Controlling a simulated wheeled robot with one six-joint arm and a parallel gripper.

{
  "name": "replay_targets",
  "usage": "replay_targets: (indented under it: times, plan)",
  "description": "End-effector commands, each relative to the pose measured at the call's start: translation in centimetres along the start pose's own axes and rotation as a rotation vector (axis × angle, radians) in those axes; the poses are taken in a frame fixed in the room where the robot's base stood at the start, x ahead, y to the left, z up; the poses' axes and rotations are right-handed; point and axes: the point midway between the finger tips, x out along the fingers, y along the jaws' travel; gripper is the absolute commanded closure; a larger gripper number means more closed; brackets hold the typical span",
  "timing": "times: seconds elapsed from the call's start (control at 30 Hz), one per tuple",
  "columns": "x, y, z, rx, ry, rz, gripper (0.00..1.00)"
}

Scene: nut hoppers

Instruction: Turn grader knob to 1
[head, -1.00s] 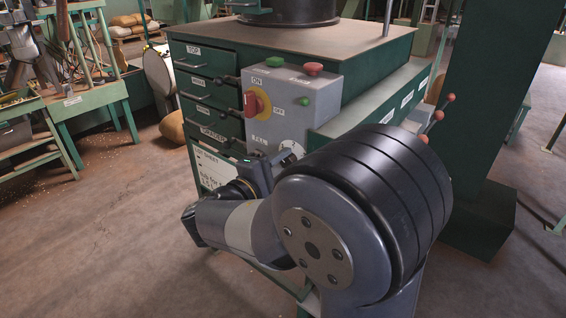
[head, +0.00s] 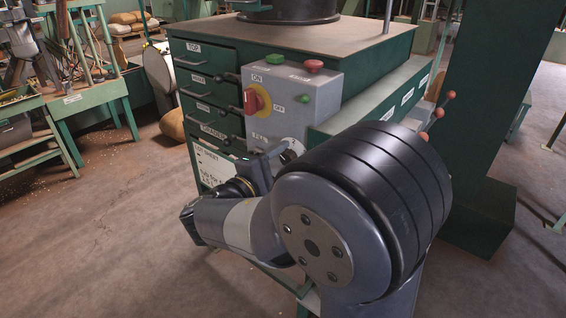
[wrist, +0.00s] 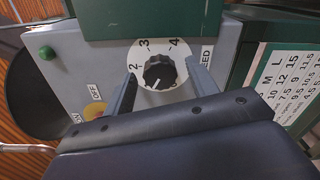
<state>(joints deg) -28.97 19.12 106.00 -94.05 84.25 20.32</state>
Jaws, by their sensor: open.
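The black round knob (wrist: 160,72) sits on a white dial (wrist: 146,50) with 2, 3 and 4 showing; the dial's near side is hidden. A white mark on the knob points to the lower left in the wrist view. My gripper (wrist: 162,74) is open, with one finger on each side of the knob; I cannot tell whether they touch it. In the head view, the dial (head: 293,143) shows partly on the grey control box (head: 322,108), behind my gripper (head: 279,154).
A red and yellow rotary switch (head: 256,101) is left of the dial, with a green button (head: 275,59) and a red button (head: 314,65) above. The green drawer cabinet (head: 205,55) stands left. A red-balled lever (head: 438,112) is at right.

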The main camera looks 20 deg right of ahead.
Motion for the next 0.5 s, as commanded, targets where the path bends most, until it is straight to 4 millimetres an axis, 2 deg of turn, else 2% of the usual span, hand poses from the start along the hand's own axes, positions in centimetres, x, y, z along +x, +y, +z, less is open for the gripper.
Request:
replay_targets:
  times: [0.17,0.5]
  plan:
    - [-2.3,0.0,-0.1,0.000,0.005,0.001,0.45]
    - [-8.2,0.0,-0.1,-0.001,0.005,0.001,0.45]
